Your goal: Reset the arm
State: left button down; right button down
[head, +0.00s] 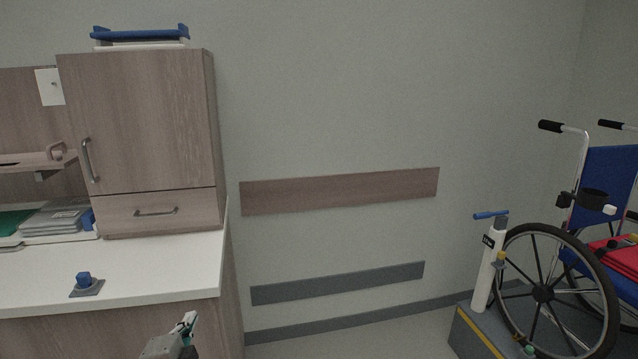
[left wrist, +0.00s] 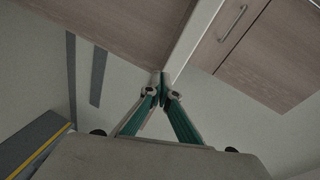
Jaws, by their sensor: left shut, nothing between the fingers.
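My left gripper (head: 188,323) shows at the bottom of the head view, in front of the lower right end of the wooden counter unit. In the left wrist view the left gripper (left wrist: 162,92) has its two green-padded fingers brought together at the tips, with nothing between them. It points toward the counter's edge and the floor beyond, apart from any object. My right gripper is in neither view.
A white countertop (head: 150,262) with a small blue-knobbed item (head: 84,283) and stacked folders (head: 55,222) is at left, below a wooden cabinet (head: 140,120). A wheelchair (head: 545,292) and a white pump-like cylinder (head: 487,270) stand at right. The floor between looks clear.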

pick_arm(q)
jog(key=s+d+f+n+g+h, duration=0.1)
jog(key=s+d+f+n, duration=0.2)
jog(key=s+f, duration=0.5)
jog(key=s+d+f+n+g+h, duration=0.1)
jog(key=s+d+f+n+g, duration=0.1)
jog(key=s+f, duration=0.6)
jog(key=s+d+f+n+g+h, duration=0.2)
jog(key=s+d+f+n, duration=0.2)
jog(key=s+f, duration=0.4)
jog(key=s+d, duration=0.1)
jog(key=s, duration=0.5)
jog(key=shift+s+n, duration=0.25)
jog(key=shift+n, duration=0.05)
jog(key=shift+f, duration=0.1)
